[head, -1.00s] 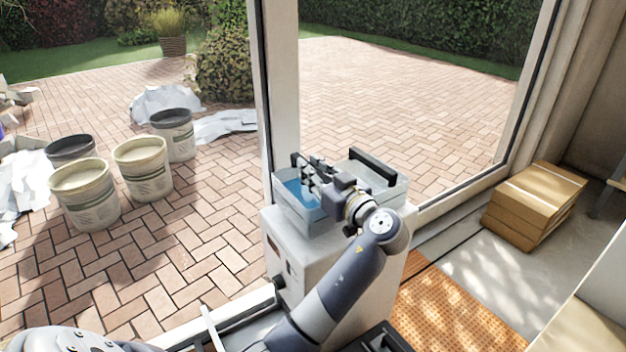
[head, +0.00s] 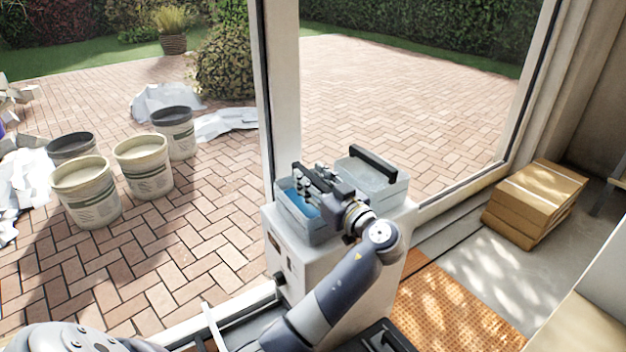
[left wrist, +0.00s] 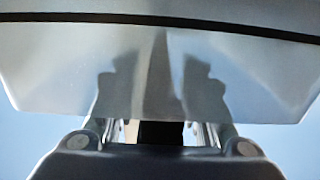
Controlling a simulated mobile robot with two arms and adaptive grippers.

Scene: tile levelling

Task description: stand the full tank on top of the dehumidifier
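The full tank (head: 296,216) is a grey-white open box with blue water in it and a dark handle across its top. In the head view it is at the left of the top of the dehumidifier (head: 326,262), a pale box-shaped machine. I cannot tell whether its base touches the top. My left gripper (head: 314,181) is shut on its handle. The left wrist view shows the fingers (left wrist: 160,135) at a dark bar, below a pale wall close to the lens. My right gripper is not in view.
A second pale tank (head: 392,196) with a black handle stands on the dehumidifier's right side, close to the full tank. A window-frame post (head: 284,90) rises just behind. Cardboard boxes (head: 535,200) are at right, several buckets (head: 145,168) outside at left. An orange mat (head: 455,305) lies to the right.

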